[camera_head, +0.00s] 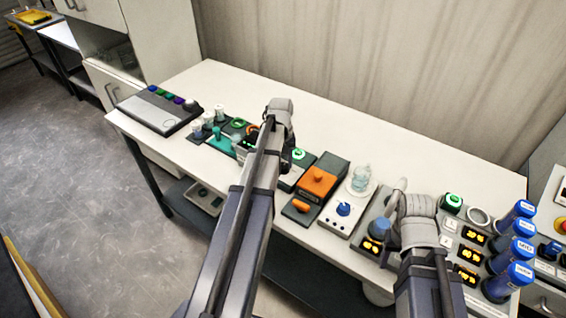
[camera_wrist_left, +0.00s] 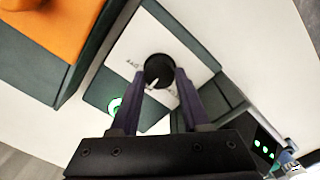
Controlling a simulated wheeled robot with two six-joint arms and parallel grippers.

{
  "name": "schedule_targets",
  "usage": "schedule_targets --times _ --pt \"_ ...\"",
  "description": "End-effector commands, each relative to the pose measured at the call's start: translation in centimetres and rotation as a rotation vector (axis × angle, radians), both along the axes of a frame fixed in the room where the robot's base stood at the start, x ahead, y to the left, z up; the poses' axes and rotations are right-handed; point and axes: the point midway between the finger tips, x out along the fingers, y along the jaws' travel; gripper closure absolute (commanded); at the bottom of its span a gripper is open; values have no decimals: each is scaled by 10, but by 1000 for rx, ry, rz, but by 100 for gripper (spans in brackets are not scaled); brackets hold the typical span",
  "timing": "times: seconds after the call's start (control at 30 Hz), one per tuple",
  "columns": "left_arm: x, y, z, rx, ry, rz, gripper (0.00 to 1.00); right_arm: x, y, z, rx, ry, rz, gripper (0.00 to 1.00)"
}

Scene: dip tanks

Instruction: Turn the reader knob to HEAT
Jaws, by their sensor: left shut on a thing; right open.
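The reader knob (camera_wrist_left: 158,70) is round and black with a white pointer line. My left gripper (camera_wrist_left: 159,76) is shut on the knob, one finger on each side.
An orange-topped device (camera_head: 320,180) stands close beside the reader. A green-lit button (camera_wrist_left: 115,105) is near the knob. Blue-capped bottles (camera_head: 510,250) stand at the right, and a button box (camera_head: 160,108) at the left. The back of the table (camera_head: 390,145) is clear.

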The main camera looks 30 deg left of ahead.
Motion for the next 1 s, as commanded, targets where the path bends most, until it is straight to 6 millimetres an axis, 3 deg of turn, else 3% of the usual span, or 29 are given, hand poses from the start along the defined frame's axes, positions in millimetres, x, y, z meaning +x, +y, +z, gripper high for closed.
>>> schedule_targets --times 0.13,0.17,0.4,0.77,1.0 --pt "0 0 0 0 0 -1 100 0 0 0 0 0 0 50" --pt "0 0 0 0 0 -1 52 0 0 0 0 0 0 50" --pt "0 0 0 0 0 -2 25 0 0 0 0 0 0 50" --pt "0 0 2 0 0 -2 24 0 0 2 0 0 0 50" --pt "0 0 21 0 0 -2 24 0 0 21 0 0 0 50"
